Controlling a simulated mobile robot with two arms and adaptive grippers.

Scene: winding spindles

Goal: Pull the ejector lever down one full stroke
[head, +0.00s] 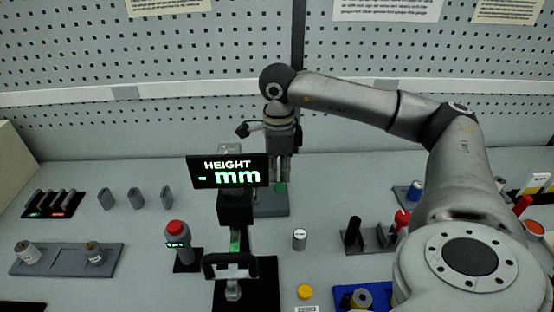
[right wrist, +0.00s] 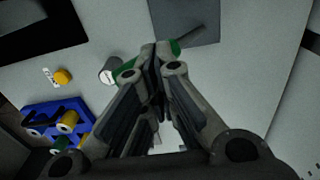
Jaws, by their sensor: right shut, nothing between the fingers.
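My right gripper (head: 280,172) points down behind the height display in the head view. In the right wrist view the gripper (right wrist: 156,50) is shut, with nothing visible held between its fingers. A green part (head: 280,187) shows just below the fingertips, over a grey base (head: 272,206). In the right wrist view green pieces (right wrist: 176,47) show on both sides of the fingertips, and a thin dark rod extends from one of them. This may be the ejector lever; the fingers hide its middle, and I cannot tell whether they touch it. My left gripper is not in view.
The black height display (head: 228,171) stands in front of the grey base, above a black handle (head: 230,266). A small grey cylinder (head: 300,239) and a yellow cap (head: 305,291) are to the right. A red-topped button post (head: 176,238) is at left. A blue tray (head: 345,297) holds spools.

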